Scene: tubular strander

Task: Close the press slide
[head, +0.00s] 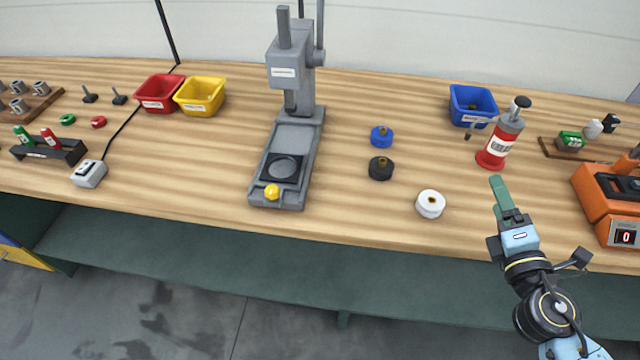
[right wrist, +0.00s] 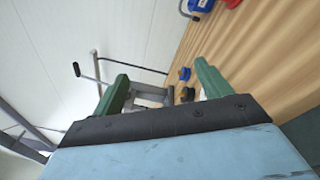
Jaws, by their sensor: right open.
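The grey press (head: 290,75) stands upright at the middle of the bench. The slide sits toward the front, clear of the ram. My right gripper (head: 501,197) is open and empty over the bench's front right, well to the right of the press. In the right wrist view its two green fingers (right wrist: 162,88) are spread, and part of the press (right wrist: 150,93) shows between them. My left gripper is out of view.
A white spool (head: 430,204), a black one (head: 380,168) and a blue one (head: 381,136) stand between press and gripper. A red hand-levered device (head: 499,143) stands just behind the gripper. Red (head: 158,93) and yellow bins (head: 201,95) are left. An orange machine (head: 612,200) is right.

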